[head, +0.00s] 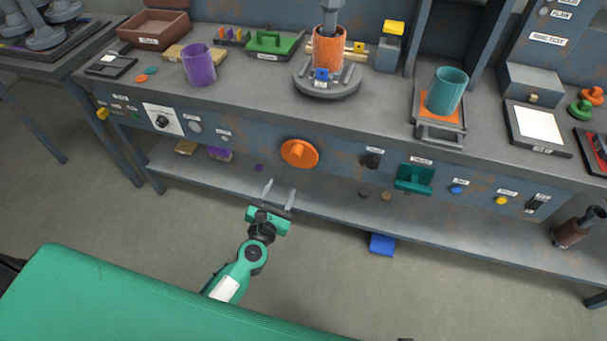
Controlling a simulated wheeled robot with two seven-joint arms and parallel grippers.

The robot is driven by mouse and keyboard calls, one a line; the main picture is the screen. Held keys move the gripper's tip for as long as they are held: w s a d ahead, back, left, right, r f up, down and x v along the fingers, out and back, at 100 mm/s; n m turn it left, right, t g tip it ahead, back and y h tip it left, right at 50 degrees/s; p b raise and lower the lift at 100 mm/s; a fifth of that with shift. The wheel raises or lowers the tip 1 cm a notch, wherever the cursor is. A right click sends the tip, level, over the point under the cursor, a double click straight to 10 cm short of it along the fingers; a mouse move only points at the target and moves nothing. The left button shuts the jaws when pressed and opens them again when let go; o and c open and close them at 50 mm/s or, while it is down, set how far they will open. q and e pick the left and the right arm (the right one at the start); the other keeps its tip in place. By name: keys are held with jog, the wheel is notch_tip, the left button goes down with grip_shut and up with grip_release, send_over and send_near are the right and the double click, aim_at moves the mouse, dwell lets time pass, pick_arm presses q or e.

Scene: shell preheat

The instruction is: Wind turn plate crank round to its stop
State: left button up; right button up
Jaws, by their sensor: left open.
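An orange round crank (300,153) with a short stub handle sits on the front panel of the bench; I take it for the turn plate crank. Above it on the bench top is a grey round plate (327,88), with an orange cylinder (326,52) standing on it. A grey spindle comes down into the cylinder. My left gripper (281,191) is open and empty, in front of the bench and below the crank in the picture, apart from it. Its fingers point up toward the panel. My right gripper is not in view.
Along the panel are a black knob (372,161), a teal handle (414,179), and blue (456,189) and yellow (501,200) buttons. A purple cup (199,66) and a teal cup (445,90) stand on top. A lower shelf runs beneath; a blue block (381,244) lies below it.

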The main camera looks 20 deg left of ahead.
aim_at(295, 157)
pick_arm(q)
jog(key=w, duration=0.6)
jog(key=w+p, duration=0.1)
jog(key=w, duration=0.5)
jog(key=shift+w+d+r, duration=0.1)
jog(key=shift+w+d, duration=0.05)
jog(key=shift+d, duration=0.05)
jog(key=shift+w, duration=0.8)
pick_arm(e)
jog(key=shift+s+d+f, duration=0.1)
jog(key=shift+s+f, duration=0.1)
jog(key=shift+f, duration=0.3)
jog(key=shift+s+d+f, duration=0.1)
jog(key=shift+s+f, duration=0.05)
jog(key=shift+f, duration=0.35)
pick_arm(q)
jog(key=c, duration=1)
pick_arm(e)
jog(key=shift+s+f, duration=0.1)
